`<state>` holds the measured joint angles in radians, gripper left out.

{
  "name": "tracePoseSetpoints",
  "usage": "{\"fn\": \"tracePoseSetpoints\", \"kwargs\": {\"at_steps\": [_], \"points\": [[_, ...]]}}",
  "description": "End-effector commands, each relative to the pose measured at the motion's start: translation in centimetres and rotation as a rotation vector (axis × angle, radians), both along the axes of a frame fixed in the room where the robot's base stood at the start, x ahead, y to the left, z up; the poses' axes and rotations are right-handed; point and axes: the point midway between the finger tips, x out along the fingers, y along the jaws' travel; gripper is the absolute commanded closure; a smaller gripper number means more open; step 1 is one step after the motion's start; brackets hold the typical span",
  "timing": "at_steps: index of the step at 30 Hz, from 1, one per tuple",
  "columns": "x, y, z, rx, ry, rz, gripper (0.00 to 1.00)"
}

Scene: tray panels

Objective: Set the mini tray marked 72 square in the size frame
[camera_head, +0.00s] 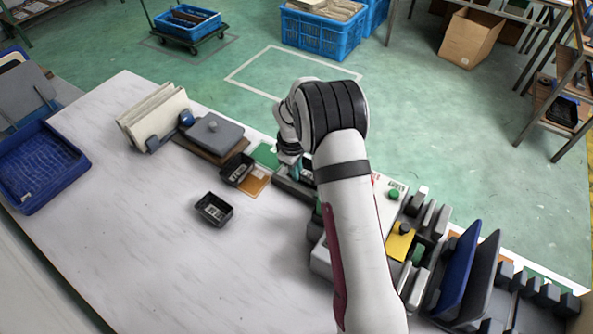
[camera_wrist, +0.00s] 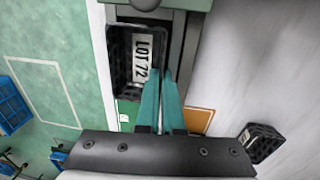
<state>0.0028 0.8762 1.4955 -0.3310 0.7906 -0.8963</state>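The mini tray marked LOT 72 (camera_wrist: 122,62) is a black tray with a white label. In the wrist view it lies within the grey size frame (camera_wrist: 178,50), slightly turned against its straight sides. The arm hides most of that spot in the head view. My gripper (camera_wrist: 162,76) has teal fingers close together, with tips at the tray's lower right edge. Whether they touch or pinch its wall I cannot tell. In the head view my gripper (camera_head: 292,170) points down at the frame area.
Two other black mini trays stand left of the gripper: one (camera_head: 238,168) by an orange card (camera_head: 255,184), one (camera_head: 214,209) on the open white table. A grey-lidded block (camera_head: 212,134) stands behind. Panels and knobs crowd the right. The table's front left is clear.

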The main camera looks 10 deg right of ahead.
Motion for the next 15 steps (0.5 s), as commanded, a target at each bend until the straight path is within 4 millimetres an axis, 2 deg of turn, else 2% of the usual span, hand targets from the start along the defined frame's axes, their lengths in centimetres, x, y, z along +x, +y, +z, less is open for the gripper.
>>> {"fn": "tracePoseSetpoints", "kwargs": {"at_steps": [1,10,12,15], "points": [[-0.67,0.11,-1.17,0.001,0.019,0.006,1.00],[-0.69,0.07,-1.19,0.000,0.020,0.006,1.00],[-0.69,0.07,-1.19,0.000,0.020,0.006,0.84],[-0.70,0.09,-1.19,0.001,0.020,0.006,0.66]]}}
